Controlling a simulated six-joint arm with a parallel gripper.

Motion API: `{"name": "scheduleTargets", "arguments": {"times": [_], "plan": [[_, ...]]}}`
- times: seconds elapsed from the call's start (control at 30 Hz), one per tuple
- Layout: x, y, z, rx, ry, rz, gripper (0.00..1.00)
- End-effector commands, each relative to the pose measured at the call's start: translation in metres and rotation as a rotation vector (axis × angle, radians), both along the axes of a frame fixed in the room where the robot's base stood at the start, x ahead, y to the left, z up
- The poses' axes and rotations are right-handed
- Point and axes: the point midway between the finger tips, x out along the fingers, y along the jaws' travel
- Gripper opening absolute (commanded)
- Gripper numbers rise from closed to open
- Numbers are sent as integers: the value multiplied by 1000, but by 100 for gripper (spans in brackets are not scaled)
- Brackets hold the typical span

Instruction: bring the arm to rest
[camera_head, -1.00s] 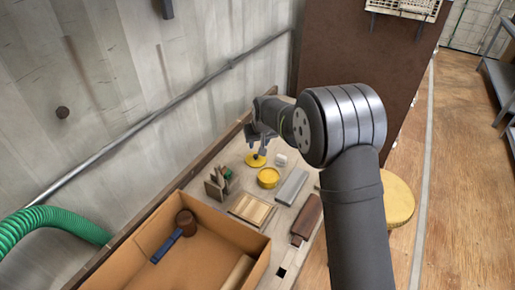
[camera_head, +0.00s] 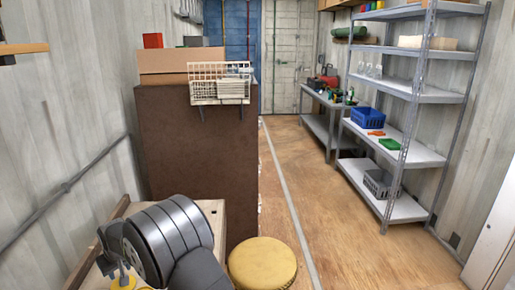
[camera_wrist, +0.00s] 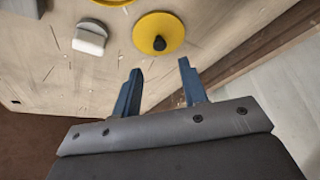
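My gripper (camera_wrist: 160,84) is open in the wrist view, with two blue fingers apart and nothing between them. It hangs over the workbench (camera_wrist: 55,65). A round yellow lid (camera_wrist: 172,26) with a dark knob lies on the bench beyond the fingertips, apart from them. In the head view my gripper (camera_head: 113,262) shows small at the lower left, partly hidden by my arm. A yellow piece (camera_head: 123,283) shows below it at the picture's bottom edge.
A whitish block (camera_wrist: 90,37) and the edge of another yellow item (camera_wrist: 112,1) are on the bench. A brown cabinet (camera_head: 195,150) stands behind, with a yellow stool (camera_head: 262,262) beside it. Metal shelves (camera_head: 410,95) line the right. The wooden floor between is clear.

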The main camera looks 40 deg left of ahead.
Motion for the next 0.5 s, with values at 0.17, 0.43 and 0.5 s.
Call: {"name": "scheduleTargets", "arguments": {"times": [0.17,0.43,0.5], "plan": [[0,12,-30,-2,0,0,39],[0,27,-67,-1,0,0,39],[0,29,-71,2,0,0,39]]}}
